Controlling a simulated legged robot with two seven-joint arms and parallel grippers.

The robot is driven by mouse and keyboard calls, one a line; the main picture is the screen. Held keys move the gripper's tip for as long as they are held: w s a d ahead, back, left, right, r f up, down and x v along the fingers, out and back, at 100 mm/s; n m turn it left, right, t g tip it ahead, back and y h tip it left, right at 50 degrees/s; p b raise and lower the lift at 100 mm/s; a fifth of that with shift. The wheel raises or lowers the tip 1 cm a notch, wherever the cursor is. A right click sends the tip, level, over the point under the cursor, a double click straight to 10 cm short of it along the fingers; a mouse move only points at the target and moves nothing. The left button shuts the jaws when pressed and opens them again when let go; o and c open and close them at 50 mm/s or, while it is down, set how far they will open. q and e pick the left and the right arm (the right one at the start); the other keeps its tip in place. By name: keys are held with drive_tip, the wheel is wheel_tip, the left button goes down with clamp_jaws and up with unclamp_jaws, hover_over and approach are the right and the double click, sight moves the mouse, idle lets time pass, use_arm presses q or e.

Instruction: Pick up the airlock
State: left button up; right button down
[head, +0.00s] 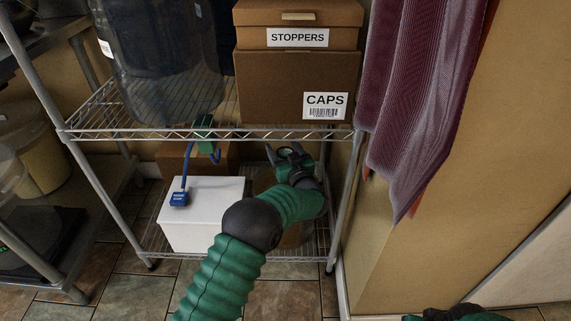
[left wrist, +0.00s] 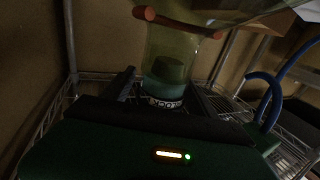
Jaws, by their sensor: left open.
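My left gripper (head: 285,153) reaches in under the upper shelf, above the right part of the lower shelf. Its jaws are open. In the left wrist view a see-through greenish piece with a teal lower part (left wrist: 168,72) stands between the two dark fingers; it looks like the airlock. The fingers are on either side of it, and I cannot tell whether they touch it. In the head view it is small and mostly hidden by the gripper. A brownish rounded container (head: 264,182) shows partly behind my arm.
The wire upper shelf (head: 270,133) holds a large dark carboy (head: 165,65) and boxes marked STOPPERS and CAPS (head: 275,95). A white box (head: 200,225) with a blue piece (head: 179,198) stands left of my arm. A shelf post (head: 347,200) and purple cloths (head: 415,100) are at right.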

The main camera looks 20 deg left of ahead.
use_arm(q)
drive_tip(key=shift+r, duration=0.1)
clamp_jaws()
idle(0.3)
drive_tip(key=r+p, duration=0.4)
drive_tip(key=shift+s+d, duration=0.2)
drive_tip(key=shift+s, duration=0.2)
drive_tip(key=s+d+r+p, duration=0.1)
drive_tip(key=s+d+p, duration=0.2)
drive_tip(key=s+p, duration=0.75)
drive_tip(key=shift+w+a+f+b, duration=0.5)
drive_tip(key=shift+w+b, duration=1.05)
drive_tip(key=shift+w, duration=0.1)
drive_tip(key=shift+w+a+f+b, duration=0.5)
drive_tip(key=shift+w+b, duration=1)
drive_tip(key=shift+w, duration=0.1)
drive_tip(key=shift+w+a+f+b, duration=0.5)
drive_tip(key=shift+w+b, duration=1.05)
drive_tip(key=shift+w, duration=0.2)
drive_tip(key=shift+w, duration=0.1)
